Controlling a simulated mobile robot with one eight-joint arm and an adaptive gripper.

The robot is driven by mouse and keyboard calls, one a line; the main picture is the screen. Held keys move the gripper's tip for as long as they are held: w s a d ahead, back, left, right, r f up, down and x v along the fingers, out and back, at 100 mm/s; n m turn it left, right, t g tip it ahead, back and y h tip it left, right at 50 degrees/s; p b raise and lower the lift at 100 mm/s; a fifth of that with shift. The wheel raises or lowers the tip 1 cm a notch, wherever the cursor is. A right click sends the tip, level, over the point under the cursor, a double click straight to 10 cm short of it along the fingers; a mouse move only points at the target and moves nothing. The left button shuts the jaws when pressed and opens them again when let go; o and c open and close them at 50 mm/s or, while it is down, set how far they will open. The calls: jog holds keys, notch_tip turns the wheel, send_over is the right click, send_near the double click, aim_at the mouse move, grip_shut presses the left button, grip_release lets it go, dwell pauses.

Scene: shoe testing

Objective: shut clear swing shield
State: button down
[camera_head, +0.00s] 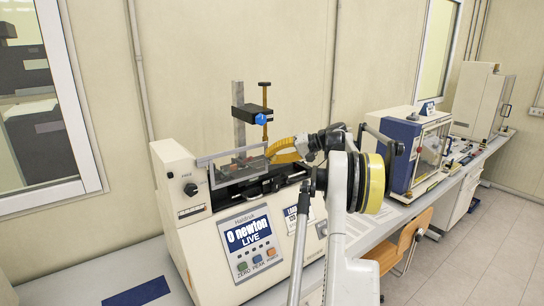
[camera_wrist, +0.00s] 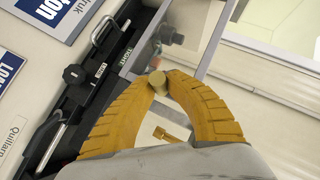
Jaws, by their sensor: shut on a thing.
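The clear swing shield (camera_head: 232,153) is a see-through panel in a grey frame. It stands at the front top of the cream tester, left of my gripper. My gripper (camera_head: 271,154) has yellow ribbed fingers and is at the shield's right end. In the wrist view, my gripper (camera_wrist: 161,83) is shut on a small tan round knob (camera_wrist: 158,80). The knob lies close to the shield's grey frame (camera_wrist: 147,43); where it is fixed is hidden. The far side of the shield is hard to make out.
The tester (camera_head: 180,170) has a digital panel (camera_head: 248,237) in front and a grey post (camera_head: 238,130) with a blue knob behind the shield. A blue-and-cream cabinet (camera_head: 395,155) stands to the right. A wooden chair (camera_head: 408,235) is below the bench.

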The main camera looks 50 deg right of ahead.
jog(key=shift+a+f, duration=0.2)
jog(key=shift+f, duration=0.2)
jog(key=c, duration=1.4)
grip_release()
jog(key=shift+w, duration=0.15)
jog(key=shift+o, duration=0.2)
jog(key=shift+r, duration=0.15)
jog(key=shift+s+d+r, duration=0.1)
jog(key=shift+s+d, duration=0.05)
jog(key=shift+s, duration=0.15)
jog(key=v, duration=1.1)
jog(key=shift+d, duration=0.1)
